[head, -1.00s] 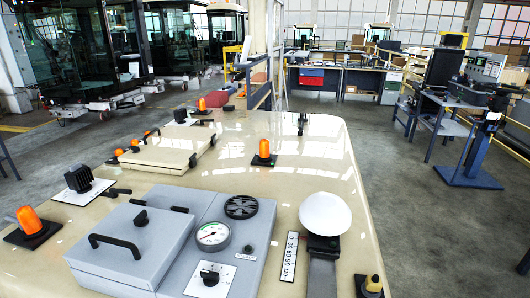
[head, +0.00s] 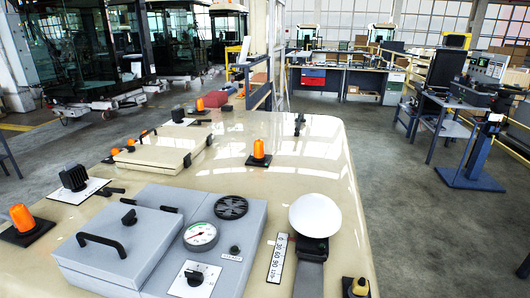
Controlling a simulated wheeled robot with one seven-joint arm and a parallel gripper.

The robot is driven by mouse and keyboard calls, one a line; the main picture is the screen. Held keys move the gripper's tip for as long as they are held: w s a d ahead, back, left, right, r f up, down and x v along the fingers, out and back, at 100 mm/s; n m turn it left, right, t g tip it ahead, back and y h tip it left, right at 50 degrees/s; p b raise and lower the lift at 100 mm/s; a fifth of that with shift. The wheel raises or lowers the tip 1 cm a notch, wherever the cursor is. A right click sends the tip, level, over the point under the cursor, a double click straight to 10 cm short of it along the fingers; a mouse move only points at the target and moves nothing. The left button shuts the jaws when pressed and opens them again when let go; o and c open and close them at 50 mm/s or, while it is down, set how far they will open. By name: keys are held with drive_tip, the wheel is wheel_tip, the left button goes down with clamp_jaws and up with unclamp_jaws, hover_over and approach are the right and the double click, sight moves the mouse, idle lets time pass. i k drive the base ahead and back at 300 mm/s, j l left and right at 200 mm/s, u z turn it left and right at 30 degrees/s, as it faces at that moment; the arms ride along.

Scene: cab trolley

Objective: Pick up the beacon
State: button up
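Several orange beacons stand on the cream panel (head: 300,170). Another beacon (head: 258,148) is upright on a black base in the middle of the panel. A third beacon (head: 200,104) stands farther back, by a red object. Two smaller orange domes (head: 131,141) sit by the cream lidded box. I cannot tell from the picture which beacon the task means. My gripper is not in view.
A grey box (head: 120,244) with a black handle and a gauge (head: 200,235) fill the near panel. A white disc (head: 315,215) on a black mount stands right of them. A black lamp (head: 73,177) is at left. Open floor (head: 410,230) lies right of the panel.

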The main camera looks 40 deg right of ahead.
sight(259, 156)
drive_tip(key=k+l+u, duration=0.1)
drive_tip(key=l, duration=0.3)
drive_tip(key=k+l, duration=0.1)
drive_tip(key=l, duration=0.3)
drive_tip(key=k+l+u, duration=0.15)
drive_tip(key=l, duration=0.6)
drive_tip(key=i+l+u, duration=0.2)
drive_tip(key=l, duration=0.5)
drive_tip(key=l+u, duration=0.2)
drive_tip(key=l, duration=0.5)
drive_tip(key=i+l+u, duration=0.2)
drive_tip(key=l, duration=0.55)
drive_tip(key=i+l+u, duration=0.1)
drive_tip(key=i+l, duration=0.2)
drive_tip(key=i+l+u, duration=0.1)
drive_tip(key=i+l, duration=0.15)
drive_tip(key=l, duration=0.2)
drive_tip(key=i+l, duration=0.25)
drive_tip(key=l, duration=0.15)
drive_tip(key=u, duration=0.05)
